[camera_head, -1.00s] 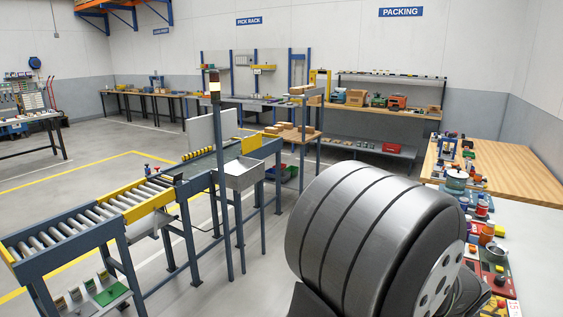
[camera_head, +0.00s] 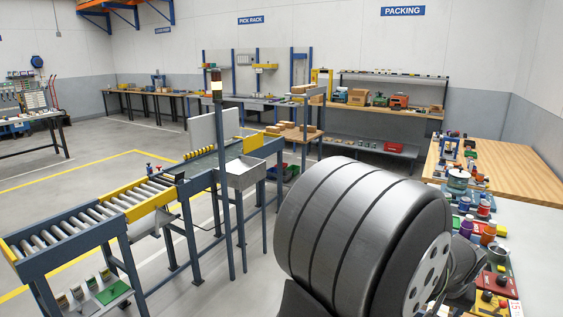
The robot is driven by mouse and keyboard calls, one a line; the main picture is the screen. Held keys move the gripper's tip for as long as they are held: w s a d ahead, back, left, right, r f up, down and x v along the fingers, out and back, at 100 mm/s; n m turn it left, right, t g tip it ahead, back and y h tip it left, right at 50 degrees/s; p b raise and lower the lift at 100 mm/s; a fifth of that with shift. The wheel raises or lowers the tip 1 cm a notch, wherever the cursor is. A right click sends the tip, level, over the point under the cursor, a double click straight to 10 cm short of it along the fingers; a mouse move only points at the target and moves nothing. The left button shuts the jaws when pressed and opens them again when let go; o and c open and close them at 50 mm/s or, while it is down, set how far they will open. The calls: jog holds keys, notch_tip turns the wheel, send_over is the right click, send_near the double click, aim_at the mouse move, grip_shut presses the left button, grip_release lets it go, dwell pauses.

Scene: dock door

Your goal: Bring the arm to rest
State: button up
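My own arm fills the lower right of the head view as a large dark grey, ribbed cylindrical link with a pale end disc. My gripper is not visible; the large link or the picture edge may hide it. No object held by the arm can be seen.
A roller conveyor (camera_head: 90,217) with yellow side plates runs along the left, with a signal post (camera_head: 224,190) beside it. A white bench with small coloured items and a red control box (camera_head: 493,281) stands at right, close to my arm. A wooden table (camera_head: 500,170) lies behind.

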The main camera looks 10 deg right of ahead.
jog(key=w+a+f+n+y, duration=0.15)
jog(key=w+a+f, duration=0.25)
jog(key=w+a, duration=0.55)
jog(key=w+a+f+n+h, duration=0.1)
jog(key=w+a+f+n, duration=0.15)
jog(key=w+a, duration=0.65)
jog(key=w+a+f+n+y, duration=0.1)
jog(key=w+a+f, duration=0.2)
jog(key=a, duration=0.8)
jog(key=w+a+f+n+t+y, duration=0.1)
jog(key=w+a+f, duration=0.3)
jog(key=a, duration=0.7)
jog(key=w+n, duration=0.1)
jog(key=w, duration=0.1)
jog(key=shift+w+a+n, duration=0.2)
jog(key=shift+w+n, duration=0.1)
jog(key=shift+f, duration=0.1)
